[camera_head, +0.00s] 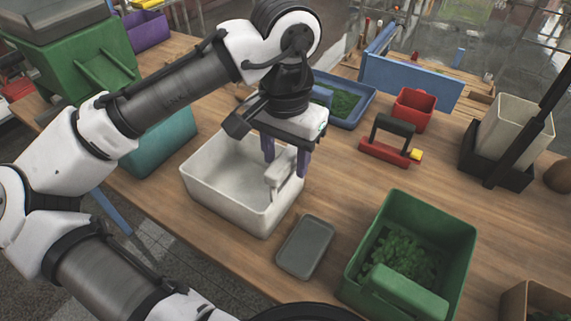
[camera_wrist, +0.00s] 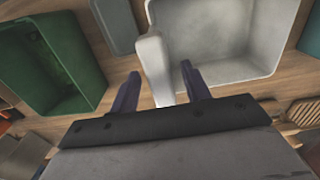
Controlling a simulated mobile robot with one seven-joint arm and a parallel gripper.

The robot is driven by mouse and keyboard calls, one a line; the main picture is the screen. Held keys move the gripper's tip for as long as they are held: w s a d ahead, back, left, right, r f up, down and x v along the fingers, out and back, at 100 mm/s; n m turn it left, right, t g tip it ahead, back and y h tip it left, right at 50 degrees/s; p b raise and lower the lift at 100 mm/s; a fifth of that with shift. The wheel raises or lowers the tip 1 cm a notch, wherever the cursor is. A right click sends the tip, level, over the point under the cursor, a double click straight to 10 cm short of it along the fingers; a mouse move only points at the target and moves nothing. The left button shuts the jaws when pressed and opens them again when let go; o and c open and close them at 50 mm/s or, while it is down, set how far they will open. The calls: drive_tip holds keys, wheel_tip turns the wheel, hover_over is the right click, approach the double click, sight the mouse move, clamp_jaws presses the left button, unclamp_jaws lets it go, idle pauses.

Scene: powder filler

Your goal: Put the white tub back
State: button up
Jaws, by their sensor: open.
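The white tub (camera_head: 232,197) stands upright on the wooden table, left of the middle in the head view, and looks empty. It also shows in the wrist view (camera_wrist: 255,55), at the upper right. Its upright handle (camera_wrist: 155,68) is on the near wall side. My gripper (camera_head: 286,163) is above the handle, with its purple fingers pointing down. In the wrist view my gripper (camera_wrist: 158,82) is open, one finger on each side of the handle with gaps visible. Whether a finger touches the handle is hidden in the head view.
A grey flat tray (camera_head: 305,247) lies beside the tub. A green bin (camera_head: 408,255) with green contents stands at the right front. A blue tray (camera_head: 345,103), a red-based tool (camera_head: 390,143) and a white container in a black holder (camera_head: 513,130) are further back. Bare table lies between them.

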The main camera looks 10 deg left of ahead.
wheel_tip(320, 180, up, 9)
drive_tip(key=shift+r+b, duration=0.15)
drive_tip(key=shift+b, duration=0.15)
